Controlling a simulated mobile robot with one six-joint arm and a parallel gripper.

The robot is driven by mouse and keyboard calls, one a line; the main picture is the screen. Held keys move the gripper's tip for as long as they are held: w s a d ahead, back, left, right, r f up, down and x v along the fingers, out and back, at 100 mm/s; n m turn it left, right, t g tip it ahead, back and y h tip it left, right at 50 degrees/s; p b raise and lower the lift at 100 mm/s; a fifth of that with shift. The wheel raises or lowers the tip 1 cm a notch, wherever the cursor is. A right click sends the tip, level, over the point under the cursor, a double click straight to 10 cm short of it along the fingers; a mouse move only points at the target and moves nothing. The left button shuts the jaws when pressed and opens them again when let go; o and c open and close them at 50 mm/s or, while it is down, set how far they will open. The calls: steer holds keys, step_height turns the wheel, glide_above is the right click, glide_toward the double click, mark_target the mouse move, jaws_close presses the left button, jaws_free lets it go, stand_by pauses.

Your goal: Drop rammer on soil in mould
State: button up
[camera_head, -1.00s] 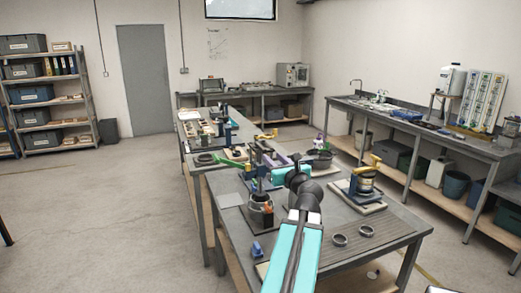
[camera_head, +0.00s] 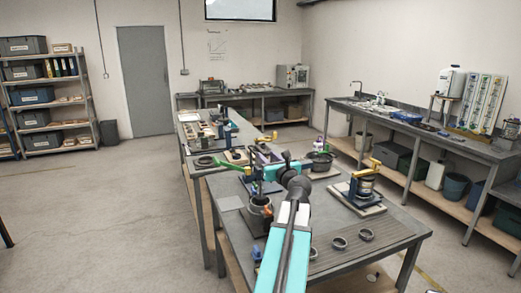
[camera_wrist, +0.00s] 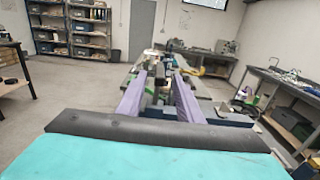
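The rammer stand, with a blue upright (camera_head: 256,176) and green parts (camera_head: 268,188), stands on the near end of the centre bench. The mould (camera_head: 260,206) is at its foot; the soil inside is too small to make out. My gripper (camera_head: 266,158) is beside the top of the stand, at the end of my teal arm. In the wrist view my gripper (camera_wrist: 157,88) shows two purple fingers apart, with a gap between them. Dark and green parts show beyond and between the fingers; I cannot tell whether they touch.
A yellow-handled device (camera_head: 365,185) stands on a board to the right. Two dark rings (camera_head: 340,242) lie near the front right of the bench. A dark pan (camera_head: 321,160) sits farther back. A small blue item (camera_head: 257,252) is at the bench's left edge.

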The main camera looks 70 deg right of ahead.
mark_target(261, 149)
steer(key=shift+p+x, duration=0.9)
steer(key=shift+x, duration=3)
jaws_close()
